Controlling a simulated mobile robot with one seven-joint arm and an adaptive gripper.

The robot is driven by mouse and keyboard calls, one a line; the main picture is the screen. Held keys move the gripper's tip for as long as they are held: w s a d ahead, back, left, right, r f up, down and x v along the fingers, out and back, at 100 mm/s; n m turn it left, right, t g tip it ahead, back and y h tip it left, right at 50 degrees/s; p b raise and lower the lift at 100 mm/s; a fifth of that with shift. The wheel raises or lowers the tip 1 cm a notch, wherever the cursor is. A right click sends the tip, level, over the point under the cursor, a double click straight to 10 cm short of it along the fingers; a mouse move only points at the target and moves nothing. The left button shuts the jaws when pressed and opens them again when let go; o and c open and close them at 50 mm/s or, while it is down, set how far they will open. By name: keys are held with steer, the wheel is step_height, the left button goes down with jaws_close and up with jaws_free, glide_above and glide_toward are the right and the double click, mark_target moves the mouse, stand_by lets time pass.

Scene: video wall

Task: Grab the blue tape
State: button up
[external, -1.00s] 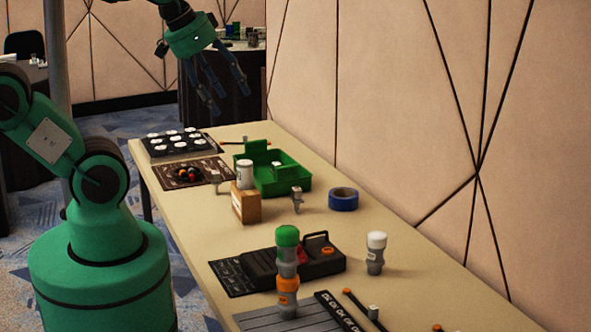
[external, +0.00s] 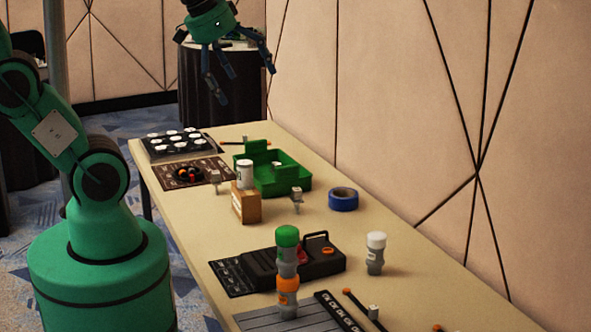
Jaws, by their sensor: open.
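The blue tape (external: 343,199) is a roll lying flat on the beige table (external: 400,232), near its right edge by the wall. It is to the right of the green tray. My gripper (external: 246,84) is open and empty. It hangs high above the far part of the table, up and to the left of the tape, with its fingers spread and pointing down. Nothing hides the tape.
A green tray (external: 296,182) and a wooden block (external: 247,207) with a white can (external: 244,174) on it stand left of the tape. A white-capped grey cylinder (external: 375,253) and a black device (external: 295,262) stand nearer. Bare table surrounds the tape.

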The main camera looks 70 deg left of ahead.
steer(key=w+a+r+g+p, duration=0.1)
steer(key=w+a, duration=0.3)
steer(key=w, duration=0.6)
steer(key=w+a+r+p, duration=0.1)
steer(key=w+a, duration=0.2)
steer(key=w, duration=0.6)
steer(key=n+g+p, duration=0.2)
steer(key=g+p, duration=0.2)
glide_above(343, 199)
steer(key=w+a, duration=0.2)
steer(key=a, duration=0.2)
step_height(343, 199, down, 41)
steer(key=shift+w+a, duration=0.15)
steer(key=shift+a, duration=0.05)
steer(key=shift+f, duration=4.2)
steer(key=shift+f, duration=0.1)
